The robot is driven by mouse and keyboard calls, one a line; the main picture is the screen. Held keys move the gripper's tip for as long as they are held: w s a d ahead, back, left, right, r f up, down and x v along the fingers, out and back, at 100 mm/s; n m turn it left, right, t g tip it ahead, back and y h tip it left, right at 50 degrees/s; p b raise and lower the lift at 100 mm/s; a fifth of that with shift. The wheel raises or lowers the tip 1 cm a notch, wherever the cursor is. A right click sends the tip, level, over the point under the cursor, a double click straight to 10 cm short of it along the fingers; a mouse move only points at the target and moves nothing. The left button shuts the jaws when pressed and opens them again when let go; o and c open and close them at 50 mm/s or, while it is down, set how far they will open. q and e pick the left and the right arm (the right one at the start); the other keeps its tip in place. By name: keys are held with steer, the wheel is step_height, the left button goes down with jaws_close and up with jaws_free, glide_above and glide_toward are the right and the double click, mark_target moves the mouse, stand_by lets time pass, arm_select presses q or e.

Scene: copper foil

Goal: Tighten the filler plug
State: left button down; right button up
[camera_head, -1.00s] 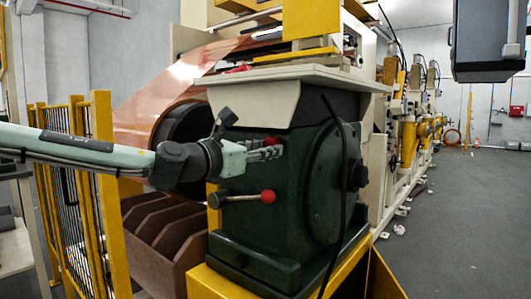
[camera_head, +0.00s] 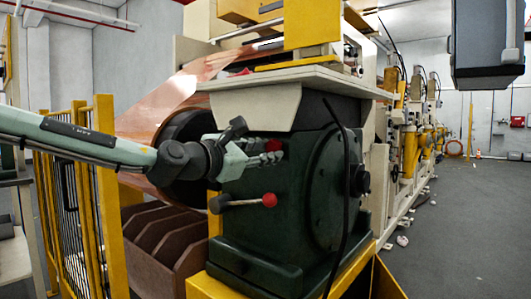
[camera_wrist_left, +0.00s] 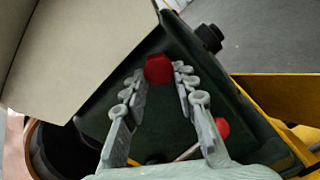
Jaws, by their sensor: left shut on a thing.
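The filler plug is a red, faceted cap (camera_head: 273,145) on the upper part of the dark green gearbox (camera_head: 290,185). In the left wrist view the red plug (camera_wrist_left: 158,69) sits between the fingertips, and its top shows. My left gripper (camera_head: 276,152) reaches in from the left with its fingers at the plug. In the left wrist view my left gripper (camera_wrist_left: 159,74) is shut on the plug, one finger on each side. In the head view the fingers partly hide the plug. My right gripper is not in view.
A lever with a red ball knob (camera_head: 269,200) sticks out just below the gripper. A pale plate (camera_head: 300,83) overhangs the gearbox. A black cable (camera_head: 345,190) hangs in front. A yellow fence (camera_head: 105,180) and a brown slotted bin (camera_head: 165,240) stand left.

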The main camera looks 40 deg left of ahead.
arm_select(q)
steer(key=c, duration=1.2)
jaws_free()
steer(key=shift+s, duration=0.1)
steer(key=s, duration=0.8)
steer(key=s+a, duration=0.1)
steer(key=s, duration=0.3)
steer(key=shift+w, duration=0.1)
